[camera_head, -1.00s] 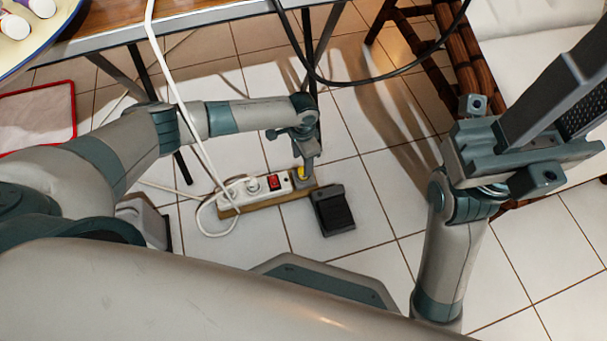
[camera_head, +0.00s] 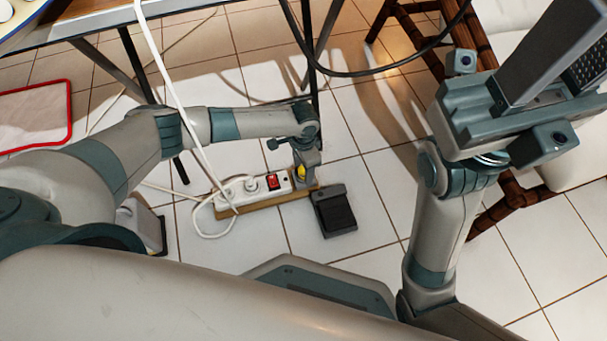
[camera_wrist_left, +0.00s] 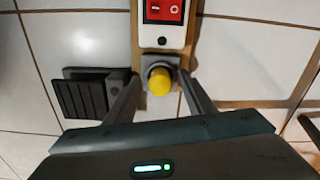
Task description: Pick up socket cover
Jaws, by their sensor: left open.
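A yellow rounded piece on a grey square base, which I take for the socket cover (camera_head: 300,172), is at the right end of the white power strip (camera_head: 232,190). It also shows in the left wrist view (camera_wrist_left: 160,80), just beyond the strip's end. My left gripper (camera_head: 307,165) reaches down over it, open; in the wrist view its fingers (camera_wrist_left: 158,85) stand either side of the yellow piece. Whether they touch the base cannot be told. My right gripper (camera_head: 560,50) is raised at the upper right, away from the strip; its fingertips are cut off.
A black foot pedal (camera_head: 335,211) lies on the tiles (camera_head: 378,230) beside the strip's right end. A white cable (camera_head: 180,100) hangs from the table (camera_head: 95,27) to the strip. A dark-framed chair (camera_head: 385,35) is at the right. Tiles in front are clear.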

